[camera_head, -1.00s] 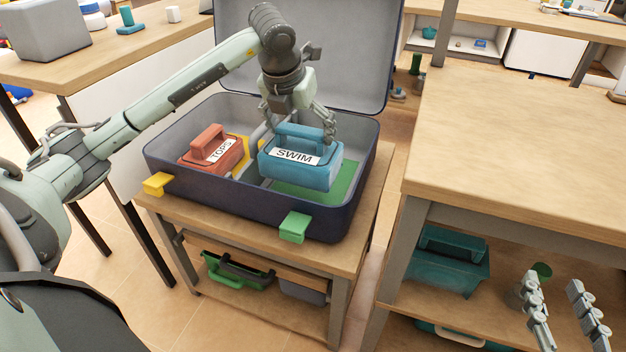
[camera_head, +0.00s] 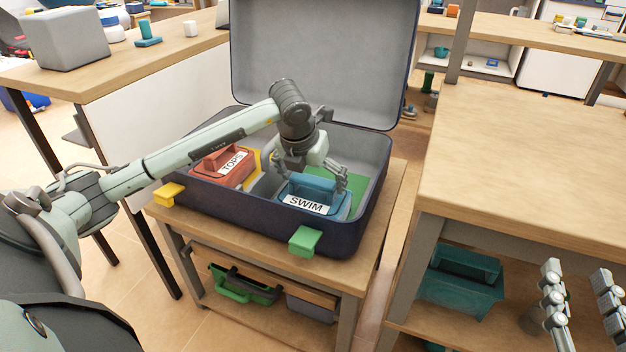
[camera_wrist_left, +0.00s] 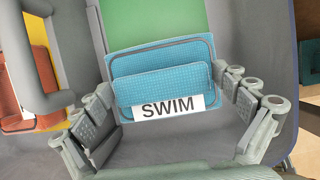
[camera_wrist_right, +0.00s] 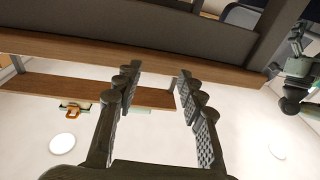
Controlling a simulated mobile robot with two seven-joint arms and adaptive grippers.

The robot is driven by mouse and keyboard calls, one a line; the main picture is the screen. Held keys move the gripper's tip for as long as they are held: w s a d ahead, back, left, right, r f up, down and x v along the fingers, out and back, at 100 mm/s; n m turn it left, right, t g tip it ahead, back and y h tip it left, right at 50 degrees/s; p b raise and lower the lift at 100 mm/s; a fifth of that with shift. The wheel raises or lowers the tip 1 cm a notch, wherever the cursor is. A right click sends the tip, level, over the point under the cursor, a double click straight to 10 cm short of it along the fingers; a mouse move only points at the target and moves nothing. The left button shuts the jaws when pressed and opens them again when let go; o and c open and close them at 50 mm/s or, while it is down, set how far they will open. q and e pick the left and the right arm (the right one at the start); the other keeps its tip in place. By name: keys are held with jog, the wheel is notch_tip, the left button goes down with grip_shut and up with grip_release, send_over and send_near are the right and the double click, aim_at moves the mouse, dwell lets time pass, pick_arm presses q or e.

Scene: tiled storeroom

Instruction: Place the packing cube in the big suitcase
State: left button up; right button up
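The blue packing cube labelled SWIM (camera_head: 312,203) sits low inside the big suitcase (camera_head: 262,213), in the right compartment near the front wall. It also shows in the left wrist view (camera_wrist_left: 160,106), with the green floor patch (camera_wrist_left: 150,22) beyond it. My left gripper (camera_head: 314,176) is just above the cube. Its fingers are spread on either side of the cube and look open. Whether a fingertip touches it is hard to tell. My right gripper (camera_wrist_right: 158,80) is open and empty, away to the right. The suitcase lid (camera_head: 315,60) stands open.
A red packing cube labelled TOPS (camera_head: 224,166) lies in the left compartment on a yellow patch, behind a grey divider. A yellow tab (camera_head: 169,194) and green tab (camera_head: 305,241) stick out at the suitcase front. The right wooden table (camera_head: 530,160) is bare; a teal crate (camera_head: 460,280) is below.

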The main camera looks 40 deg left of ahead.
pick_arm(q)
jog(key=p+v, duration=0.1)
jog(key=v, duration=1.1)
pick_arm(e)
jog(key=d+f+g+h, duration=0.2)
jog(key=d+f+g, duration=0.1)
jog(key=f, duration=0.3)
jog(key=shift+f, duration=0.25)
pick_arm(q)
jog(key=shift+s, duration=0.15)
